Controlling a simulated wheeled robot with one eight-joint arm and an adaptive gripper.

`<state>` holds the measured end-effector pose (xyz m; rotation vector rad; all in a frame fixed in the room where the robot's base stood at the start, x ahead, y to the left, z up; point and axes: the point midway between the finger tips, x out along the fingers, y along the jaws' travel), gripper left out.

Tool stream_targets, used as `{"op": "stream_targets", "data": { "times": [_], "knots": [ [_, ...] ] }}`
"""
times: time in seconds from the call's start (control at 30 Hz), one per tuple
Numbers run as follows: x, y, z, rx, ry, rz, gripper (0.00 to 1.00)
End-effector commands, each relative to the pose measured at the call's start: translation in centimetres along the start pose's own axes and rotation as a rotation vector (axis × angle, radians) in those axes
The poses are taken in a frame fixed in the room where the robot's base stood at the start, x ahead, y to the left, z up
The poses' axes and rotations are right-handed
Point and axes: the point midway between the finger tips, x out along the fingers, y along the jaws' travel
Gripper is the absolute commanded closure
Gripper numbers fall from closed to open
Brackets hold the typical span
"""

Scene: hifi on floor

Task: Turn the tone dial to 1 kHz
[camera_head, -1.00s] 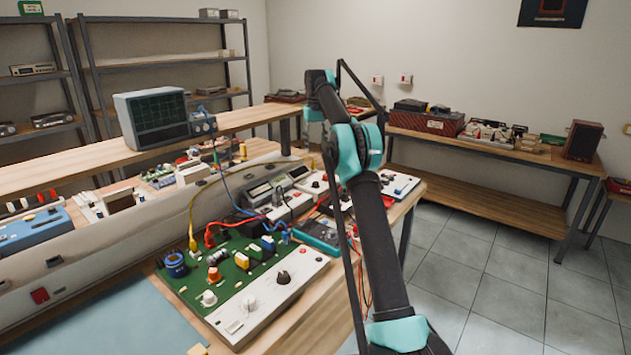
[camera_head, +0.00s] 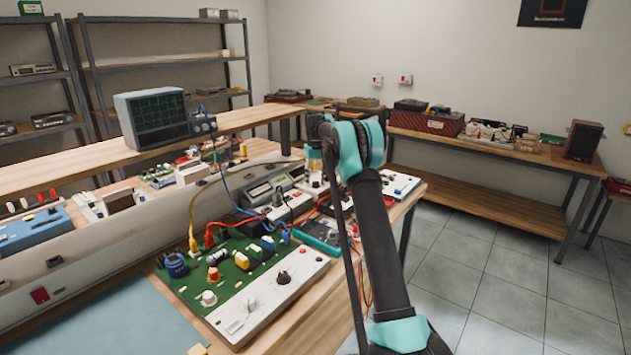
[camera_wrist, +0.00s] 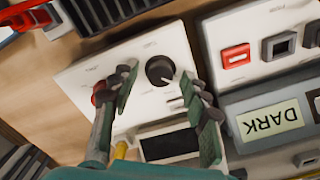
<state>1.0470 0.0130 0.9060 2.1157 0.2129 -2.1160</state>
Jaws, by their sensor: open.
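In the wrist view a white panel (camera_wrist: 85,72) carries a black round dial (camera_wrist: 160,71) with small marks around it, too small to read. I cannot read which mark the dial points to. My gripper (camera_wrist: 160,82) is open, with one finger on each side of the dial. The fingers look apart from the dial, and nothing is held. A red button (camera_wrist: 98,92) lies beside the left finger, partly covered. In the head view my arm mostly hides my gripper.
A grey device with a "DARK" display (camera_wrist: 268,118) and a red switch (camera_wrist: 236,56) stand close on the right in the wrist view. In the head view a green circuit board (camera_head: 235,262) and a white panel with knobs (camera_head: 268,300) lie at the bench front.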

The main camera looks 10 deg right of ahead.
Motion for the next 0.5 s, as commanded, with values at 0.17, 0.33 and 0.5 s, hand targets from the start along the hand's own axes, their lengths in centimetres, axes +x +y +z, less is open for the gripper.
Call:
{"op": "stream_targets", "data": {
  "times": [0.17,0.33,0.5],
  "knots": [
    [0.21,0.00,0.00,0.000,0.000,0.000,0.54],
    [0.18,0.00,0.00,0.000,0.000,0.000,0.60],
    [0.17,0.00,0.00,0.000,0.000,0.000,0.81]
  ]
}}
